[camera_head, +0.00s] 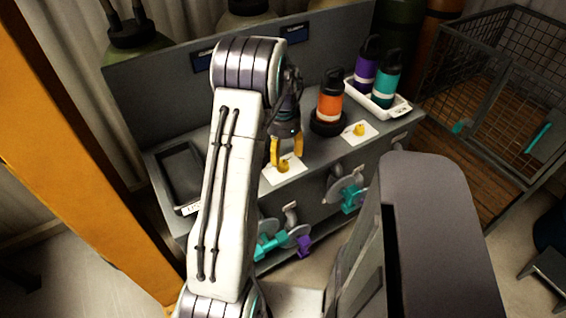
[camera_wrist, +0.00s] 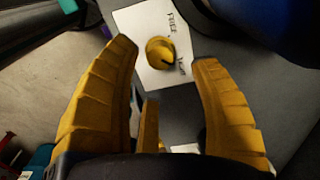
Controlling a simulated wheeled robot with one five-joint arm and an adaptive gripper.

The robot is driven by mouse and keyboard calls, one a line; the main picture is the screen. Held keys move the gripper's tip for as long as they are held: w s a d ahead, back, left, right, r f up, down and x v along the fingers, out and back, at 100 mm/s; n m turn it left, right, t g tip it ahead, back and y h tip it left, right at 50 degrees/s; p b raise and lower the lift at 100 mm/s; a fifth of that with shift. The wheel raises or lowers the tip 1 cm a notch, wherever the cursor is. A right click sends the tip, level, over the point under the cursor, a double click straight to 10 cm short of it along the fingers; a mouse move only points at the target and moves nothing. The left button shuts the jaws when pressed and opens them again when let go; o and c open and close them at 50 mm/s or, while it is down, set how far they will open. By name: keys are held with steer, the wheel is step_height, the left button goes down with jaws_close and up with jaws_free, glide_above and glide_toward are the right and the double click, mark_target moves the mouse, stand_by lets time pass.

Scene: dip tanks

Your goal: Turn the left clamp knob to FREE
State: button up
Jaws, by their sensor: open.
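The left clamp knob (camera_head: 284,165) is a small yellow knob on a white plate (camera_head: 271,178) on the grey bench top. My gripper (camera_head: 286,153) is open directly above it, fingers pointing down on either side. In the wrist view the knob (camera_wrist: 160,49) sits between and beyond the fingertips, with no visible contact. Its plate (camera_wrist: 146,19) reads FREE at one corner; a second label by the knob's other side is hard to read. A dark mark on the knob faces that second label. A second yellow knob (camera_head: 359,129) is on another plate to the right.
An orange bottle (camera_head: 329,105) stands just right of my gripper, close by. A white tray (camera_head: 401,107) holds purple and teal bottles farther right. A dark tray (camera_head: 181,173) is at the left. Handwheels (camera_head: 296,237) are on the bench front. A wire cage (camera_head: 500,80) stands right.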

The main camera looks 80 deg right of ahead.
mark_target(283, 163)
steer(key=shift+f, duration=2.55)
steer(key=shift+c, duration=0.3)
jaws_close()
